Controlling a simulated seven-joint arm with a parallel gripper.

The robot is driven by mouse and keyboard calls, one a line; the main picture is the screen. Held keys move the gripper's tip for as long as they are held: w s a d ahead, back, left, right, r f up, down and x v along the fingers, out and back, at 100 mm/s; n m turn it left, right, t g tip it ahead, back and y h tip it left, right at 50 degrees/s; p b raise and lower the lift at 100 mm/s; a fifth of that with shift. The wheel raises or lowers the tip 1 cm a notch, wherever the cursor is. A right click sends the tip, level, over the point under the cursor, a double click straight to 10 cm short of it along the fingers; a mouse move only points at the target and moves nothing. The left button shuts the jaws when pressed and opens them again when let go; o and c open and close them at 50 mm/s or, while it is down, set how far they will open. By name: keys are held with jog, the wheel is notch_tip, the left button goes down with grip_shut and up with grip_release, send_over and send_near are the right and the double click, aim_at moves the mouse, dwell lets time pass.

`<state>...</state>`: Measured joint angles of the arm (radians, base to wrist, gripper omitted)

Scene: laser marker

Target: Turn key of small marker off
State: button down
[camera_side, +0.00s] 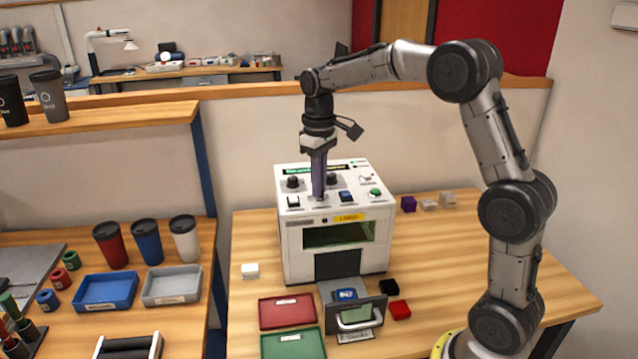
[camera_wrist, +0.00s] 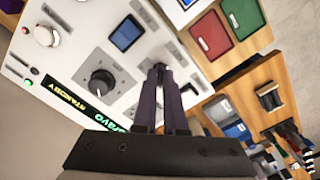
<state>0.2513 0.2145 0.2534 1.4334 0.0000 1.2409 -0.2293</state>
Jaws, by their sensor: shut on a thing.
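The small marker (camera_side: 295,250) is a white box with a sloped control panel on top and a dark window in front. My gripper (camera_side: 318,195) points straight down at the panel's front middle. In the wrist view its dark fingers (camera_wrist: 160,70) are close together at the panel edge, shut on the key, which they almost wholly hide. I cannot tell which way the key is turned.
The marker's front drawer (camera_side: 358,318) is pulled out with a blue piece (camera_side: 345,295) behind its handle. A red tray (camera_side: 287,313) and a green tray (camera_side: 290,345) lie to its left. Small blocks (camera_side: 400,310) are on the table. A side shelf holds cups (camera_side: 147,242) and trays.

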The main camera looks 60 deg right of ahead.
jog(key=shift+r, duration=0.1)
dwell(0.3)
jog(key=c, duration=1)
grip_release()
notch_tip(320, 180, up, 14)
jog(key=shift+f, duration=0.1)
